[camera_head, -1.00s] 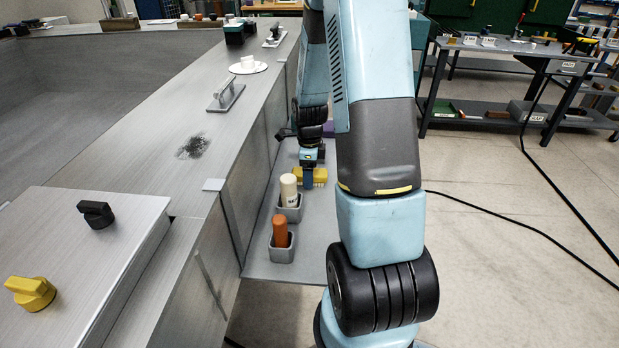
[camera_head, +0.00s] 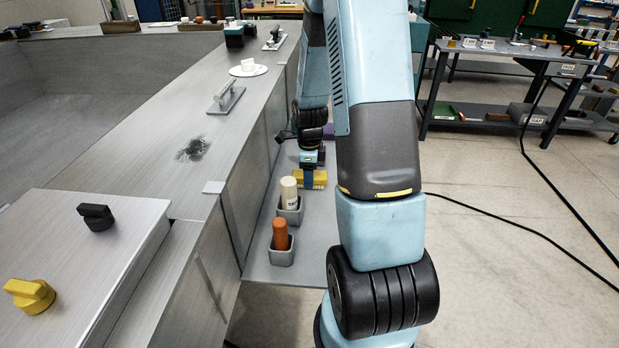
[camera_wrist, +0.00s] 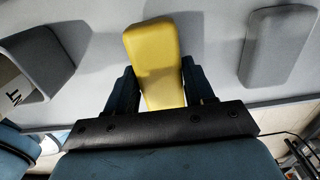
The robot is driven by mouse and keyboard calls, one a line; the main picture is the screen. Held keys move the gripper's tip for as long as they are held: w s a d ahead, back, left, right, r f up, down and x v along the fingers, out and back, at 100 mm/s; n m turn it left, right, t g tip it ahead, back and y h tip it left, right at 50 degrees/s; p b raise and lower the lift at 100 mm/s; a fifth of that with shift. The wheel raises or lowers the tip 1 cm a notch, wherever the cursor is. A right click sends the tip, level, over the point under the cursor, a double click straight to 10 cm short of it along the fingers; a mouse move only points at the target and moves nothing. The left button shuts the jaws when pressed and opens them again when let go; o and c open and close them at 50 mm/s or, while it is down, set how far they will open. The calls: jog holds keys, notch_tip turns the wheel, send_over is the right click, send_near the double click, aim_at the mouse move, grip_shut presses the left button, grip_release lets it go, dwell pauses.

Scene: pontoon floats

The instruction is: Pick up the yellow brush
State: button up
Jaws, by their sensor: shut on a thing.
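The yellow brush (camera_head: 316,180) is over the low grey shelf beside the metal tank, partly hidden by my arm in the head view. In the wrist view the yellow brush (camera_wrist: 154,58) lies between the two dark fingers of my gripper (camera_wrist: 158,88), which are shut on its sides. In the head view my gripper (camera_head: 309,174) points down at the brush. Whether the brush touches the shelf is hard to tell.
Two small grey holders stand nearer on the grey shelf (camera_head: 262,262): one with a cream bottle (camera_head: 288,190), one with an orange-brown handle (camera_head: 280,234). The wrist view shows a grey block (camera_wrist: 276,46) at right. The tank wall (camera_head: 235,172) rises close on the left.

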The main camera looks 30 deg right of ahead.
jog(key=shift+r, duration=0.55)
jog(key=s+a+r, duration=0.3)
jog(key=s+r, duration=0.9)
jog(key=s, duration=0.1)
jog(key=shift+s, duration=0.35)
jog(key=o, duration=0.6)
jog(key=c, duration=0.4)
jog(key=shift+o, duration=0.2)
jog(key=shift+f, duration=0.1)
